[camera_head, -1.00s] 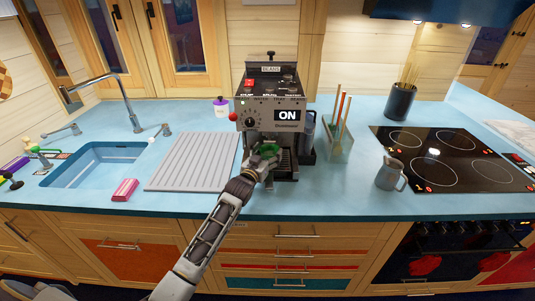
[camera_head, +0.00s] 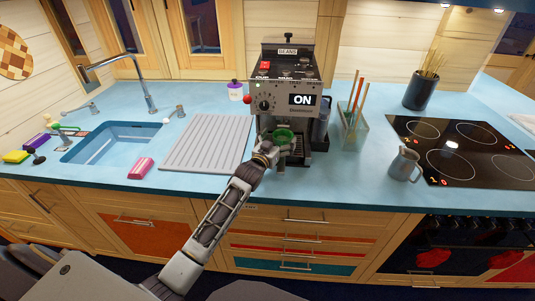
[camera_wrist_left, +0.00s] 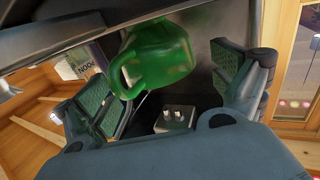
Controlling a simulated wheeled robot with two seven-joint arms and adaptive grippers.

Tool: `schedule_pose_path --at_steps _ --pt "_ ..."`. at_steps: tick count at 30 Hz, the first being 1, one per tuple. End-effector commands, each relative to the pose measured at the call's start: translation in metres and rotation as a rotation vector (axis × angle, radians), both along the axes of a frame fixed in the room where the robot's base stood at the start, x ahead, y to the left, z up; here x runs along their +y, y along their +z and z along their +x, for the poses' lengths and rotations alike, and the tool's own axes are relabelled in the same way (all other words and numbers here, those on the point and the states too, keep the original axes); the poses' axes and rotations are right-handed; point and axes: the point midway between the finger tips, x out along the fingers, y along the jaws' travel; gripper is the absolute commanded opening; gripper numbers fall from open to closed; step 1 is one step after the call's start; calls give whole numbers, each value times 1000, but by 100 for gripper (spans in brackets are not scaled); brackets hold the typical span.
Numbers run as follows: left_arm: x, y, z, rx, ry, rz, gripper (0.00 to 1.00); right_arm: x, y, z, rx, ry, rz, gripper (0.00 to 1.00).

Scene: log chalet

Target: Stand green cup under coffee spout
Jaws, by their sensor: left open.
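The green cup (camera_head: 284,135) is at the front of the coffee machine (camera_head: 287,90), below its control panel, in the spout area. In the left wrist view the green cup (camera_wrist_left: 158,58) shows close up, between and beyond the fingers. My left gripper (camera_head: 276,149) is in front of the cup; in the wrist view (camera_wrist_left: 172,88) its two padded fingers are spread apart, with a gap to the cup. The spout itself is hidden behind the panel and cup. My right gripper does not show.
A glass holder with sticks (camera_head: 355,127) stands right of the machine, and a grey pitcher (camera_head: 404,164) stands near the cooktop (camera_head: 460,150). A ribbed drying mat (camera_head: 207,143) lies to the left, beside the sink (camera_head: 110,143).

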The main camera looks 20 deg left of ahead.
Motion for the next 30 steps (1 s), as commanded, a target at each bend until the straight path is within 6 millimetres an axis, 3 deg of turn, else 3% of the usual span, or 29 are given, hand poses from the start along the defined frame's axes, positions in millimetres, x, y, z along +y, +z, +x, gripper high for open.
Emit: schedule_pose_path --at_steps 16,30 --pt "6 -1 -49 1 0 1 95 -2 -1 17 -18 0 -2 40" --pt "10 -1 -90 1 0 0 95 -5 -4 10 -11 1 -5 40"
